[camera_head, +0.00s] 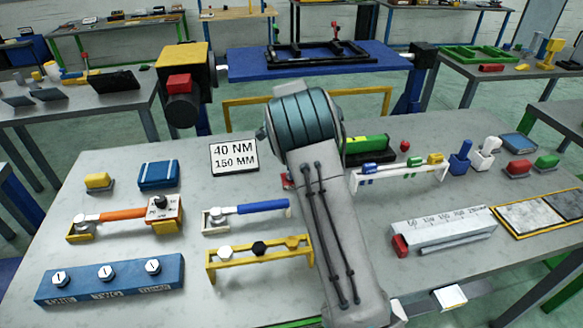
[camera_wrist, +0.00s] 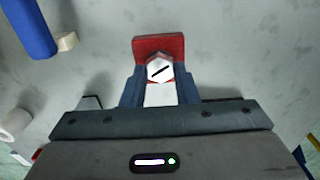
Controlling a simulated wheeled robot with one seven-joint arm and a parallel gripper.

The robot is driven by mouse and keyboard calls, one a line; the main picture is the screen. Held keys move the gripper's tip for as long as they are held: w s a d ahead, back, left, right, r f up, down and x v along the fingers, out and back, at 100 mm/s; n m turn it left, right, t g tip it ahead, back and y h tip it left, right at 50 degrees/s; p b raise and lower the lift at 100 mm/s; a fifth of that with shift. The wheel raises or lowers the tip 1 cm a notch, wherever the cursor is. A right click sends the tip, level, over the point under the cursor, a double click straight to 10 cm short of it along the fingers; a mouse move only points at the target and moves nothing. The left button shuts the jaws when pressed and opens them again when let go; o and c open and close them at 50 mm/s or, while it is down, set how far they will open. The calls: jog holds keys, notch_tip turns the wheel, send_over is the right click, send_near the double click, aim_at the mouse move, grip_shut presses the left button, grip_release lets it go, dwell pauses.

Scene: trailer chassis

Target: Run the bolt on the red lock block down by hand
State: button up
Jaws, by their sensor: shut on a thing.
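In the wrist view, the red lock block (camera_wrist: 158,45) lies on the grey bench top just beyond my fingertips. A white hex bolt head (camera_wrist: 159,69) with a black line across it shows in front of the block. My gripper (camera_wrist: 159,82) has its two blue-grey fingers on either side of the bolt head and is shut on it. The bolt's shank and thread are hidden. In the head view, my arm hides my gripper and the bolt; a small red piece (camera_head: 287,180) shows at the arm's left edge, perhaps part of the block.
A blue-handled wrench (camera_head: 262,207) lies left of my arm. A yellow rack (camera_head: 260,257) with bolts stands nearer, and a white rack (camera_head: 402,173) stands right. A long grey scale bar (camera_head: 443,226) lies at right. A 40 NM, 150 MM sign (camera_head: 234,156) stands behind.

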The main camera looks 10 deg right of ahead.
jog(key=shift+w+a+r, duration=0.15)
jog(key=shift+w+r, duration=0.05)
jog(key=shift+r, duration=0.1)
jog(key=o, duration=0.9)
jog(key=shift+o, duration=0.5)
jog(key=shift+s+a, duration=0.1)
jog(key=shift+f, duration=0.15)
jog(key=shift+d, duration=0.2)
notch_tip(320, 180, up, 14)
jog(key=b, duration=0.1)
jog(key=shift+a+f, duration=0.1)
jog(key=shift+s, duration=0.1)
